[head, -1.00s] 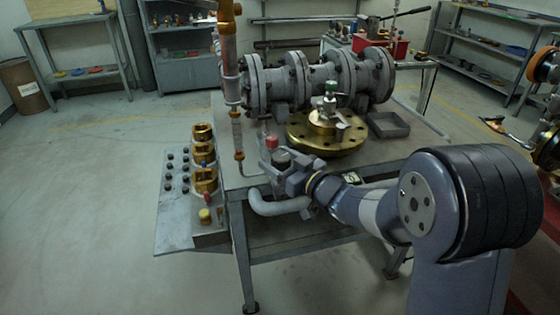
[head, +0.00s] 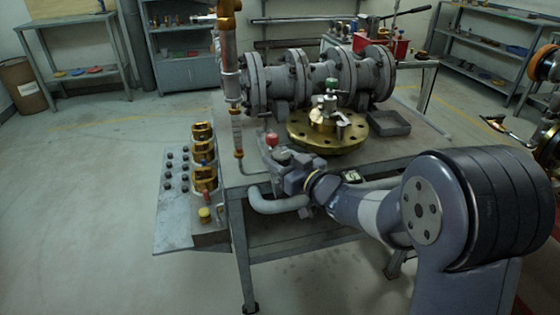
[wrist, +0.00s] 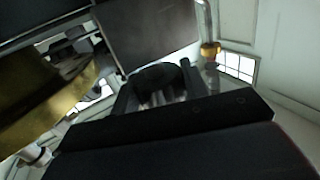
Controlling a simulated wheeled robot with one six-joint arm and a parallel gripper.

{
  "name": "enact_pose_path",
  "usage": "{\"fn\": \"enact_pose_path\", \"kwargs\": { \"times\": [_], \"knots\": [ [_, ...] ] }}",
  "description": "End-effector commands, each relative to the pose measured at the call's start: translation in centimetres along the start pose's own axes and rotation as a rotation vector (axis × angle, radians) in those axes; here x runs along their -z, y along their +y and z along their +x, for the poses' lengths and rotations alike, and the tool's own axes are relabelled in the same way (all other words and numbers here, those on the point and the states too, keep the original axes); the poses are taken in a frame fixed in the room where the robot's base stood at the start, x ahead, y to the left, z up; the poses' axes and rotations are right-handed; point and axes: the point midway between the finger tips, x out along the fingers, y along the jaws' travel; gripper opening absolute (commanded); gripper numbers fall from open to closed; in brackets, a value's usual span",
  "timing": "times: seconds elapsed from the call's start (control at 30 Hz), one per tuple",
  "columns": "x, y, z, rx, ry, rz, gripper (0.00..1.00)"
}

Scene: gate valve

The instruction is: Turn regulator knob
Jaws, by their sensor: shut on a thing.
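The regulator knob is a dark round knob (wrist: 158,76) in the wrist view, just beyond the dark edge of my gripper. In the head view my gripper (head: 280,156) is at the near edge of the grey bench, low beside the brass flange, and is shut on the knob. My gripper hides most of the knob in the head view, so its turn angle cannot be told. A small red cap (head: 272,140) stands right behind my gripper.
The brass flange (head: 328,140) with a fitting on top lies behind my gripper. Grey flanged pipework (head: 315,78) runs behind it. A vertical pipe (head: 236,120) and brass valves (head: 203,160) stand to the left.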

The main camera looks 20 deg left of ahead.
Motion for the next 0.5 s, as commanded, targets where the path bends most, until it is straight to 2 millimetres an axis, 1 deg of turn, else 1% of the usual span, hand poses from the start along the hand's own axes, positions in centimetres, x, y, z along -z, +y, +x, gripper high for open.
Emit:
{"fn": "enact_pose_path", "kwargs": {
  "times": [0.03, 0.13, 0.5],
  "knots": [
    [-0.35, -0.12, 0.01, -0.016, 0.002, -0.001, 0.20],
    [-0.46, -0.13, 0.00, -0.062, 0.003, 0.000, 0.20],
    [-0.50, -0.13, 0.00, -0.238, 0.003, 0.001, 0.20]
  ]
}}
